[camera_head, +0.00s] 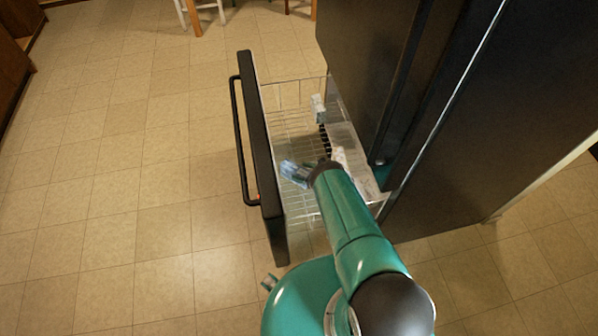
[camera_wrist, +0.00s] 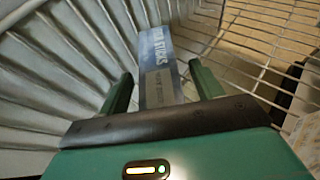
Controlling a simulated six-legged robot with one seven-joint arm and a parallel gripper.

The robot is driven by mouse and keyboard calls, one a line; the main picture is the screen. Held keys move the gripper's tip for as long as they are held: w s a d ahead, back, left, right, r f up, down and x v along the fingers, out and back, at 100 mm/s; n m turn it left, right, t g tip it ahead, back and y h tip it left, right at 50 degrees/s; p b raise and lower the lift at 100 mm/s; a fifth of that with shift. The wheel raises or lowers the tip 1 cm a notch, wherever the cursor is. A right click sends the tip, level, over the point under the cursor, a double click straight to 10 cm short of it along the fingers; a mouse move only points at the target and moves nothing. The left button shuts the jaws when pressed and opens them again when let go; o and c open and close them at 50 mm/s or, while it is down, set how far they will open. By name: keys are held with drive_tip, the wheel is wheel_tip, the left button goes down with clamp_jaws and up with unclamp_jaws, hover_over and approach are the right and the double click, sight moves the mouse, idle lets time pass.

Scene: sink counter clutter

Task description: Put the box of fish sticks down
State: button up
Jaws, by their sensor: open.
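The box of fish sticks (camera_wrist: 165,62) is blue and grey with pale lettering, and it lies between my gripper's two green fingers in the wrist view. My gripper (camera_wrist: 160,72) is open, with a finger on either side of the box. In the head view the small blue-white box (camera_head: 292,172) shows at the tip of my arm, inside the pulled-out freezer drawer near its dark front. Wire basket bars (camera_wrist: 70,72) surround the box in the wrist view. I cannot tell whether the box touches the basket floor.
The black drawer front (camera_head: 259,150) with its bar handle stands on the left. Other packages lie in the wire basket: a small whitish box (camera_head: 318,108) at the back and pale flat items (camera_head: 349,148) to the right. The dark fridge (camera_head: 480,110) rises on the right. Tiled floor is clear at left.

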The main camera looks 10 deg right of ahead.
drive_tip(key=shift+v, duration=2.6)
